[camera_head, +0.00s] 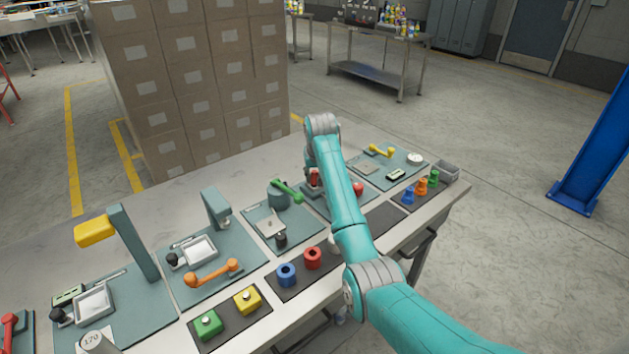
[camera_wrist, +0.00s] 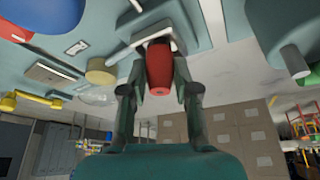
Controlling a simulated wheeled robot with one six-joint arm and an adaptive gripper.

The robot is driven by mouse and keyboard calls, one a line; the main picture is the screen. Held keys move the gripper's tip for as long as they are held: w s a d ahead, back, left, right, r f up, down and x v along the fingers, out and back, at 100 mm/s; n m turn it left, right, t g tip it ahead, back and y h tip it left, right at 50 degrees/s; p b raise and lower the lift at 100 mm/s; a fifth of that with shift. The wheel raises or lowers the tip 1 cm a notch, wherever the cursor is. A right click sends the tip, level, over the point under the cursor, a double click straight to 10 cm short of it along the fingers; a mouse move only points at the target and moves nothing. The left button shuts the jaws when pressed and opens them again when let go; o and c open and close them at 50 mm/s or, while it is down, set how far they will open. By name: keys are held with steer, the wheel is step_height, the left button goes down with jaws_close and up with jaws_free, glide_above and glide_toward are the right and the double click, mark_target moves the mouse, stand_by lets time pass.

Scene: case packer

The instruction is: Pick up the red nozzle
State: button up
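The red nozzle (camera_wrist: 159,66) stands between the two fingers of my gripper (camera_wrist: 158,76) in the wrist view, its narrow holed end toward the camera. Its far end meets a pale fixture (camera_wrist: 154,35). A finger stands on each side of it, and a narrow gap seems to show on both sides, so the gripper looks open around it. In the head view the red nozzle (camera_head: 315,177) shows in part beside my arm, over a teal station mat. My arm hides most of the gripper there.
Blue (camera_head: 408,195), orange (camera_head: 421,186) and green (camera_head: 433,177) nozzles stand on a dark mat at right. Another red part (camera_head: 357,188) lies just right of my arm. A green-handled station (camera_head: 287,190) is close on the left. Stacked cartons (camera_head: 195,80) stand behind the table.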

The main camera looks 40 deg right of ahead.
jaws_close()
steer(key=shift+r, duration=0.15)
